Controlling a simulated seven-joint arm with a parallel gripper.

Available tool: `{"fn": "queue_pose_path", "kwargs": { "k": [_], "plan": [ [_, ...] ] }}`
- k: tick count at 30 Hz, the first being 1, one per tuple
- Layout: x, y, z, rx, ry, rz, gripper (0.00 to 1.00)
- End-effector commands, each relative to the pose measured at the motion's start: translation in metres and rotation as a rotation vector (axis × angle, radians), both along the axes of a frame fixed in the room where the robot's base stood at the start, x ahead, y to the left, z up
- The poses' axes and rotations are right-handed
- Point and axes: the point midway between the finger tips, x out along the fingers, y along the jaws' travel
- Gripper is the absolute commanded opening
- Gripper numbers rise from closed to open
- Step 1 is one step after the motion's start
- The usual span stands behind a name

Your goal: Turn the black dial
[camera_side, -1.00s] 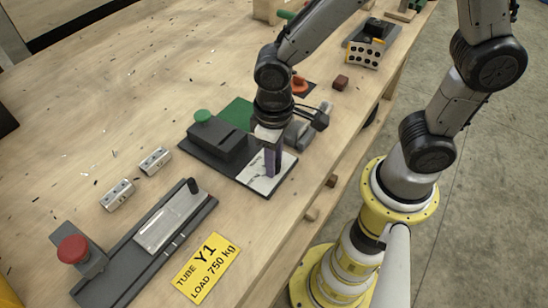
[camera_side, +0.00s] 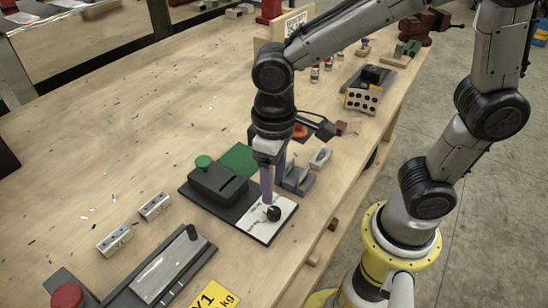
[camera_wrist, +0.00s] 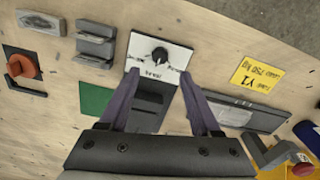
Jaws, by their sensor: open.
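The black dial (camera_side: 274,213) sits on a white panel (camera_side: 255,218) at the front end of a dark base plate. In the wrist view the dial (camera_wrist: 160,54) is a round black knob with printed marks around it, on the white panel (camera_wrist: 143,43). My gripper (camera_side: 268,196) points down above the panel, with its purple fingers just behind the dial. In the wrist view the fingers (camera_wrist: 158,80) are spread apart with nothing between their tips, and the dial lies beyond them. I cannot tell the exact height of the tips.
A black box (camera_side: 217,184) with a green button (camera_side: 203,161) stands on the same base plate. Grey blocks (camera_side: 297,179) stand close beside the gripper. A slide fixture (camera_side: 165,268) and a red button (camera_side: 67,296) lie at front left. The table's left middle is mostly clear.

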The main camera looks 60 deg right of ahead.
Motion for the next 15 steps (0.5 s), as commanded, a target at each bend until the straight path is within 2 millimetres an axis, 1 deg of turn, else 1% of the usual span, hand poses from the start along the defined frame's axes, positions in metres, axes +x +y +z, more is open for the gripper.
{"fn": "queue_pose_path", "kwargs": {
  "k": [1, 6, 10, 15],
  "plan": [
    [0.001, 0.001, 0.012, 0.003, -0.005, 0.000, 0.64],
    [0.001, 0.000, 0.039, 0.002, -0.003, 0.000, 0.64],
    [0.000, 0.000, 0.052, 0.001, -0.002, 0.000, 0.64],
    [0.000, 0.000, 0.057, 0.000, 0.000, 0.000, 0.64]
  ]
}}
